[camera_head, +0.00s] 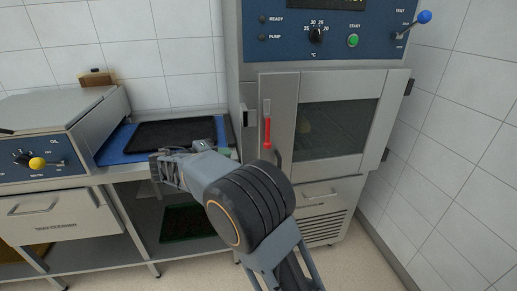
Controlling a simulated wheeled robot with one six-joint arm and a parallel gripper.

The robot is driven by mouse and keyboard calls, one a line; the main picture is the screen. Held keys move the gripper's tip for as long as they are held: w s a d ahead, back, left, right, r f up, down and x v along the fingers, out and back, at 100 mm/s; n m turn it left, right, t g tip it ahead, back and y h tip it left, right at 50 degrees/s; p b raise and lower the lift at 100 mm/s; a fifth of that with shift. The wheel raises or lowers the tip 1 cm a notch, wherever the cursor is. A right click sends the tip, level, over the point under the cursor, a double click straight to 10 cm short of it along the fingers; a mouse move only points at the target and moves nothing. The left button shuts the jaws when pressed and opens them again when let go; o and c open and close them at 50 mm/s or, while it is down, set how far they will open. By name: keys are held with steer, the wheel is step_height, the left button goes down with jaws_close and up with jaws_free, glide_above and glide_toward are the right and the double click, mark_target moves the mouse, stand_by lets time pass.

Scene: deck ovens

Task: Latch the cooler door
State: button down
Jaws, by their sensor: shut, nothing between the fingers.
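The cooler door (284,100) is a grey framed door with a dark glass window, on the front of the cabinet at right of centre. Its hinges are on the right. I cannot tell whether it sits flush or slightly ajar. A latch lever (267,132) with a red grip hangs upright near its left edge. A small metal catch (249,117) is on the cabinet's left front edge. My gripper (156,167) is shut and empty, left of the door and apart from the lever, pointing left before the counter. My arm hides the door's lower left corner.
A dark tray (175,130) lies on a blue mat (117,148) on the counter. A grey machine with a yellow knob (37,163) stands at left. The control panel (285,35) is above the door, with a blue-balled lever (424,17). Tiled wall bounds the right.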

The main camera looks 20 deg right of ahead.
steer(key=shift+d, duration=0.15)
steer(key=p+x, duration=0.1)
steer(key=x, duration=1.2)
steer(key=shift+w+d+f, duration=0.1)
steer(key=shift+w+d, duration=0.05)
steer(key=shift+d, duration=0.25)
